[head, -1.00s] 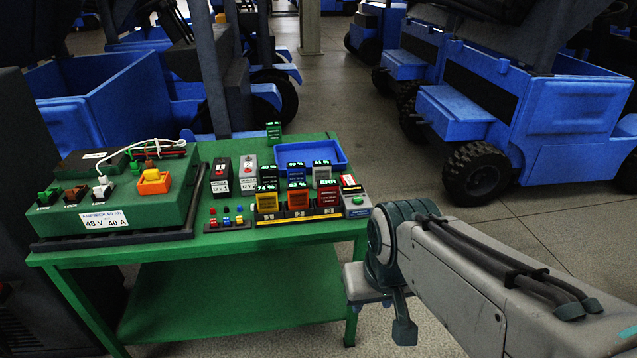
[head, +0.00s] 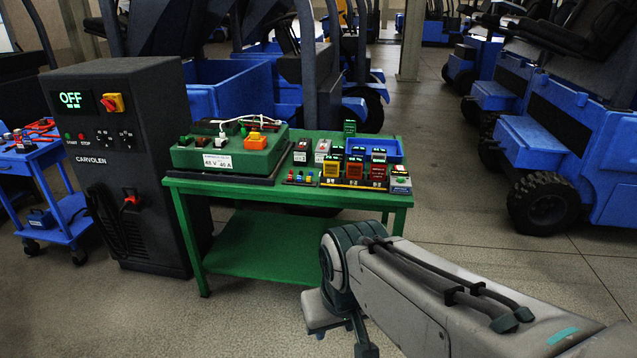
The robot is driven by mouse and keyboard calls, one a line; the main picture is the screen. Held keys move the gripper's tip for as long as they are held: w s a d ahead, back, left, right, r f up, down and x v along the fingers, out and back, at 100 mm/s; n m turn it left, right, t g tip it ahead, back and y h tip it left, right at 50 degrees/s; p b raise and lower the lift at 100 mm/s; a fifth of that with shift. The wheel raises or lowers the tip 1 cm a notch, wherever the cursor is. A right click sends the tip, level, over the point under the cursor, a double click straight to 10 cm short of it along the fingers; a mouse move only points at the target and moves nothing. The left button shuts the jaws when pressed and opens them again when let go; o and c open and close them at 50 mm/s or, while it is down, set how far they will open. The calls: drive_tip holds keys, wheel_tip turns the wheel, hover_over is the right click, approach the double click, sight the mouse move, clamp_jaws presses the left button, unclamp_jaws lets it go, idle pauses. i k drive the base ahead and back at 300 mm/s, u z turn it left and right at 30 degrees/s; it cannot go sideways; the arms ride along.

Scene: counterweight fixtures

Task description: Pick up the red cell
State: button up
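The red cell (head: 377,173) stands upright at the right end of a front row, beside an orange cell (head: 354,169) and a yellow cell (head: 331,167). It has a dark top with a small lit green display. The row stands on a dark rack with a yellow strip, on the green table (head: 390,201). The end of my arm hangs low in front of the table, apart from the cells. Of my gripper (head: 364,342) only a dark part seems to show, cut near the bottom edge; its opening cannot be seen.
A blue tray (head: 393,148) and darker cells stand behind the row. A small grey device (head: 401,184) stands at its right. A green charger box (head: 187,157) is at the left, beside a black cabinet (head: 150,237) reading OFF. Open floor lies right; blue vehicles (head: 585,185) stand beyond.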

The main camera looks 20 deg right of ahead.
sight(378, 167)
drive_tip(key=z, duration=1.35)
drive_tip(key=i, duration=1.95)
drive_tip(key=u, duration=1.1)
drive_tip(key=i, duration=0.45)
drive_tip(key=u, duration=0.45)
